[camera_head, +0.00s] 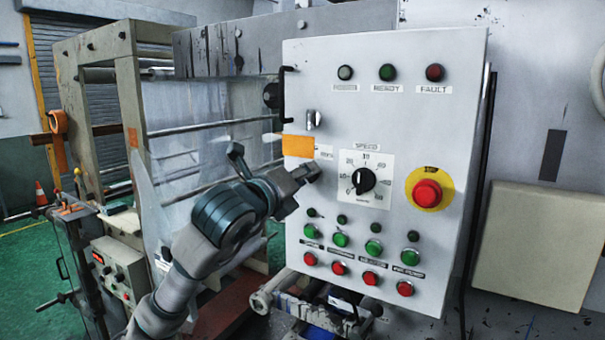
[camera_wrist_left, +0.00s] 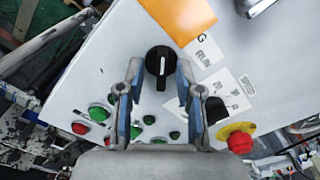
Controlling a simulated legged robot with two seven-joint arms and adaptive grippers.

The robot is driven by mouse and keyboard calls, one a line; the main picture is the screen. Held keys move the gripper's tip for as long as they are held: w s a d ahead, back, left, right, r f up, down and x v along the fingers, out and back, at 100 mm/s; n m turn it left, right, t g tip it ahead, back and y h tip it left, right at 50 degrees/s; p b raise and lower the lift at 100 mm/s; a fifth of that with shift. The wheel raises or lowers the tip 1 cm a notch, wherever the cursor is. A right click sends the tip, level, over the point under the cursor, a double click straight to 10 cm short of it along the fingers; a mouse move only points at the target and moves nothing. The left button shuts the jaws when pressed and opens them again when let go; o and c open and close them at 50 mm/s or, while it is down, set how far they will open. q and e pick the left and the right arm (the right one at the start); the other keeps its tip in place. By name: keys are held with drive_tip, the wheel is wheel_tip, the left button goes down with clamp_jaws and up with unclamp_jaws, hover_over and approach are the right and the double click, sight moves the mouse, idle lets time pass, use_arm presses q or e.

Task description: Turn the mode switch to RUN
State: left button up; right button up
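The mode switch (camera_wrist_left: 158,62) is a round black knob with a white pointer line, which points up and down in the left wrist view. A label reading RUN (camera_wrist_left: 207,52) is to its right there. My left gripper (camera_wrist_left: 158,72) is open, with one finger on each side of the knob; I cannot tell whether they touch it. In the head view, my left gripper (camera_head: 308,172) is at the left part of the white control panel (camera_head: 430,105), below the orange plate (camera_head: 298,146), and hides the switch. My right gripper is not in view.
Right of my gripper are the black SPEED dial (camera_head: 363,181) and the red emergency button (camera_head: 427,193) on yellow. Several green buttons (camera_head: 373,249) and red buttons (camera_head: 370,278) are below. A metal frame machine (camera_head: 135,120) stands to the left.

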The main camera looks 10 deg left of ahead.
use_arm(q)
clamp_jaws()
